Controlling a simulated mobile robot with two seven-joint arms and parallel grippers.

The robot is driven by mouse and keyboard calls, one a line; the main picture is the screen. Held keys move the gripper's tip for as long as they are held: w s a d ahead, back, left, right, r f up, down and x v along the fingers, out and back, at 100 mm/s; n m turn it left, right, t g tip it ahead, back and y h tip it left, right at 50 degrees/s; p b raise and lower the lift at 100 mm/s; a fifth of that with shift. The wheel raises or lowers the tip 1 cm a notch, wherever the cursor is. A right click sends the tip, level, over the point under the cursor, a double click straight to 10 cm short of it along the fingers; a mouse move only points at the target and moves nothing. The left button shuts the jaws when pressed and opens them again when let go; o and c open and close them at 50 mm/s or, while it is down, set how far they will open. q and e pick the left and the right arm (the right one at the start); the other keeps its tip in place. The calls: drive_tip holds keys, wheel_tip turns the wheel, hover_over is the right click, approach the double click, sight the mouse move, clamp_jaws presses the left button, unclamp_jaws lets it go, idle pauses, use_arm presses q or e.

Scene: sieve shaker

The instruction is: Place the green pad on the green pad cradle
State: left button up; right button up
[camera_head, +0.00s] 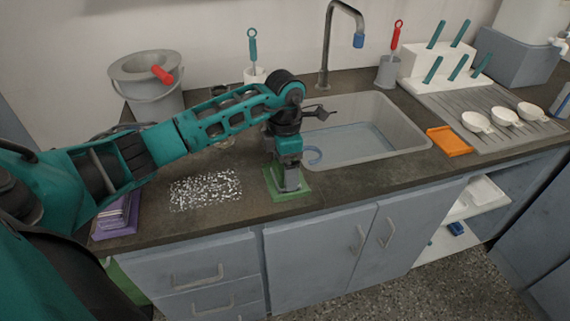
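A flat green square piece (300,194) lies on the counter near its front edge, left of the sink. It has the look of the green pad cradle. My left gripper (290,187) points straight down over its middle, with the fingertips at or just above its surface. A green block-like patch shows beside the fingers, but I cannot tell the green pad from the cradle here. The gripper hides the middle of the green piece, and I cannot make out the finger gap. My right gripper is not in view.
Behind the green piece is the sink (404,130). To its left lie scattered white granules (205,190) and a purple holder (116,228) with stacked items. An orange tray (449,141) lies right of the sink. A grey bucket (148,85) stands at the back left.

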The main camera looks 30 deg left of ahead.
use_arm(q)
drive_tip(key=shift+o, duration=0.5)
drive_tip(key=shift+r, duration=0.45)
wheel_tip(320, 180, up, 11)
drive_tip(key=s+d+f+h, duration=0.2)
drive_tip(key=d+h, duration=0.1)
drive_tip(key=d, duration=0.3)
drive_tip(key=s+d+f+g+h, duration=0.1)
drive_tip(key=d+f+h, duration=0.15)
drive_tip(key=d, duration=0.25)
drive_tip(key=s+d+f+h, duration=0.1)
drive_tip(key=s+d+h, duration=0.15)
drive_tip(key=d, duration=0.35)
drive_tip(key=s+d+r+n+t+h, duration=0.1)
drive_tip(key=d+r+n+t+h, duration=0.3)
drive_tip(key=d+n+h, duration=0.45)
drive_tip(key=a+f+n+t+y, duration=0.45)
drive_tip(key=n+t, duration=0.25)
drive_tip(key=n, duration=0.5)
drive_tip(key=a+f+n+t+y, duration=0.45)
drive_tip(key=n+t, duration=0.25)
drive_tip(key=n, duration=0.5)
drive_tip(key=s+a+f+n+g+y, duration=0.4)
drive_tip(key=s+f+n+g+y, duration=0.1)
drive_tip(key=s+f+n, duration=0.4)
wheel_tip(320, 180, down, 5)
drive_tip(key=shift+s+r+g+p, duration=0.2)
drive_tip(key=shift+s+g+p, duration=0.35)
drive_tip(key=shift+s, duration=0.5)
